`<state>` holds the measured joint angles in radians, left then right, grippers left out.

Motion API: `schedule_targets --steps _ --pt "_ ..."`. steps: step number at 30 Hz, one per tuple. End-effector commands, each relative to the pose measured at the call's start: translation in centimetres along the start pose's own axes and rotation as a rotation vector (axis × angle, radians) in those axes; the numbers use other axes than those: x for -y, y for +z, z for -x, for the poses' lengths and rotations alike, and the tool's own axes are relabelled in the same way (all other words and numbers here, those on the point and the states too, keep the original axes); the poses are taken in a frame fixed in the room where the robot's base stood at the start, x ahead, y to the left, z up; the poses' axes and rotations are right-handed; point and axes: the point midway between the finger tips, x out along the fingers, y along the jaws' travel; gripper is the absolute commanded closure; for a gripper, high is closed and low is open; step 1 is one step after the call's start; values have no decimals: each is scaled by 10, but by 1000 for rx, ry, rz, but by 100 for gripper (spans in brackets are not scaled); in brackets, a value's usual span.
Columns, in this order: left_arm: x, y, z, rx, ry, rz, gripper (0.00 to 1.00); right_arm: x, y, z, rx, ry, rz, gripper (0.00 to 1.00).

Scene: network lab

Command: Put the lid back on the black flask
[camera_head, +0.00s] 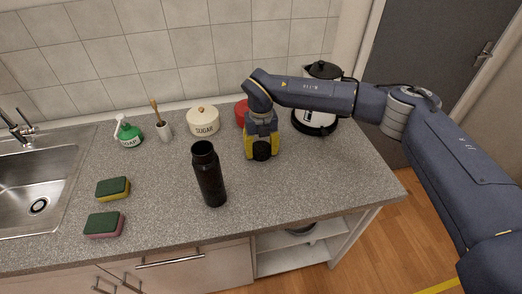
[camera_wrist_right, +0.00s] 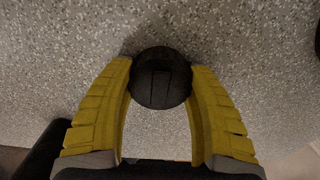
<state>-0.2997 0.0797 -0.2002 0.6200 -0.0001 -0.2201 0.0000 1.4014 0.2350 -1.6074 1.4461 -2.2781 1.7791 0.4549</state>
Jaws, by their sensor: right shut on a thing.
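The black flask (camera_head: 209,177) stands upright on the grey speckled counter, left of my right gripper. Its top shows a dark round mouth with no lid on it. My right gripper (camera_head: 262,152) points down at the counter and is shut on the round black lid (camera_head: 261,150). In the right wrist view the lid (camera_wrist_right: 160,78) sits between the two yellow fingertips (camera_wrist_right: 160,85), with the speckled counter beneath it. I cannot tell whether the lid touches the counter. My left gripper is not in view.
At the back stand a green soap bottle (camera_head: 129,133), a brush in a white holder (camera_head: 164,131), a sugar jar (camera_head: 203,122), a red container (camera_head: 241,113) and a kettle (camera_head: 317,118). Two sponges (camera_head: 113,188) lie left near the sink (camera_head: 40,195). The counter front is clear.

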Motion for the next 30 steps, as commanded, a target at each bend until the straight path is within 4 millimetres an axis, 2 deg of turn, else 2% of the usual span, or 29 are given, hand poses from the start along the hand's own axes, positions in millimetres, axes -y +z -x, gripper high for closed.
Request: schedule_targets --steps 8,14,20,30 --pt "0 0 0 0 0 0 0 0 0 2 1 0 0 71" --pt "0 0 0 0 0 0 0 0 1 15 3 -1 0 71" --pt "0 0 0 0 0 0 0 0 1 47 5 -1 0 71" --pt "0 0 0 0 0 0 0 0 1 126 5 -1 0 71"
